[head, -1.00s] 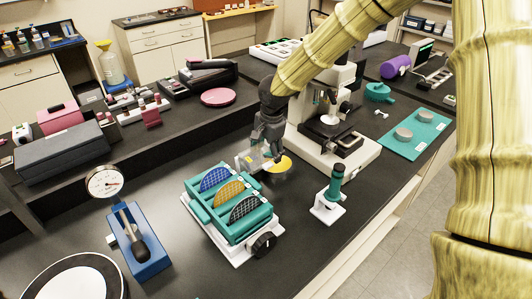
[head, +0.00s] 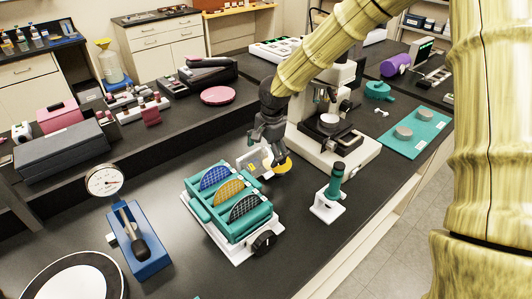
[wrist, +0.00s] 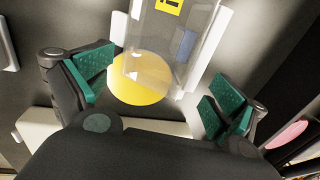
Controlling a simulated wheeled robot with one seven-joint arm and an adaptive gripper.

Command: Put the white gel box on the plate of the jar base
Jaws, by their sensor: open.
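The white gel box (head: 254,163), with a clear part and a yellow label, stands on the black bench behind the teal wafer rack. In the wrist view the box (wrist: 165,45) shows at the top, between the lines of my two fingers, with a yellow disc (wrist: 138,85) beside it. My gripper (head: 270,155) is open just above and beside the box. Its teal-padded fingers (wrist: 158,92) are wide apart, and I see no grip on the box. What seems to be the jar base, a round black-rimmed base with a white plate (head: 70,284), is cut off at the lower left.
The teal rack (head: 236,232) with several wafers stands in front of the gripper. The microscope (head: 335,150) and a small teal-and-white stand (head: 330,192) are to the right. A blue holder (head: 140,243) and a dial gauge (head: 104,181) stand near the round base.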

